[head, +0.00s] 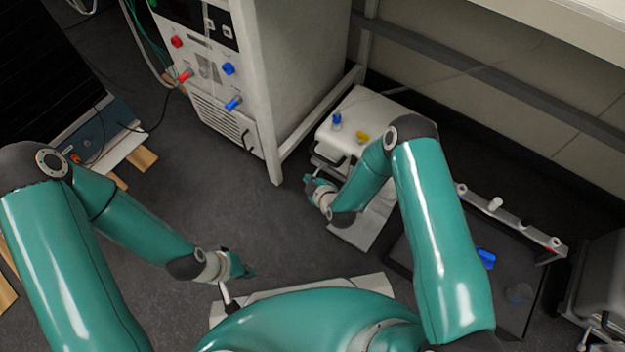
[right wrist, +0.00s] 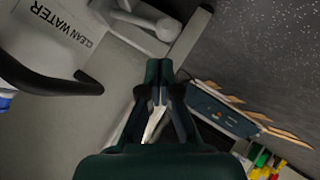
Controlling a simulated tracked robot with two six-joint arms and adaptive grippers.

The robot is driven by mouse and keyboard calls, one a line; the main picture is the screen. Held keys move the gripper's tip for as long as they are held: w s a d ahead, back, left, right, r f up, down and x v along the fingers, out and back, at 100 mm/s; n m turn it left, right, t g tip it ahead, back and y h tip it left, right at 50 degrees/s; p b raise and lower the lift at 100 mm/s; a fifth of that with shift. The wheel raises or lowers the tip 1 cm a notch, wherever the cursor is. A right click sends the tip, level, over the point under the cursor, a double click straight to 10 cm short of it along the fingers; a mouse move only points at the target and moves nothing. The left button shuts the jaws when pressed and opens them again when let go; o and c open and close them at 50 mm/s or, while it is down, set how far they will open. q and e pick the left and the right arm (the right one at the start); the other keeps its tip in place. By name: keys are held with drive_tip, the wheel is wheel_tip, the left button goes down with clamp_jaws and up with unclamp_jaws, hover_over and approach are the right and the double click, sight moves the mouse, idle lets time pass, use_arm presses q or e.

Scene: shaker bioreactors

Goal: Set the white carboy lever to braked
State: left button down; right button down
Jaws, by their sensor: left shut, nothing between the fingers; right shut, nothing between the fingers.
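The white carboy (head: 350,120) stands beyond my right forearm, with a blue and a yellow fitting on top. In the right wrist view its wall (right wrist: 75,15), marked CLEAN WATER, is at the upper left. It stands on a pale plate (head: 352,235). A grey lever-like bar with a rounded end (right wrist: 150,22) shows above the fingertips in the right wrist view; its setting is unclear. My right gripper (head: 313,187) is shut and empty beside the carboy; its fingertips (right wrist: 157,75) look just short of the bar. My left gripper (head: 245,268) is shut and empty above the floor.
A tall white cabinet (head: 285,60) with red and blue fittings stands behind. A black tray (head: 515,320) lies at the right. A short pale post (head: 224,292) rises from another pale plate (head: 350,288) by my left gripper. The dark floor (head: 215,185) between my arms is clear.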

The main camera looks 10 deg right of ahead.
drive_tip(key=a+p+v, duration=0.1)
drive_tip(key=p+v, duration=0.1)
drive_tip(key=v, duration=0.4)
drive_tip(key=a+p+v, duration=0.2)
drive_tip(key=p+v, duration=0.1)
drive_tip(key=v, duration=0.3)
drive_tip(key=shift+s+r+p, duration=0.35)
drive_tip(key=shift+s, duration=0.3)
drive_tip(key=shift+a, duration=0.15)
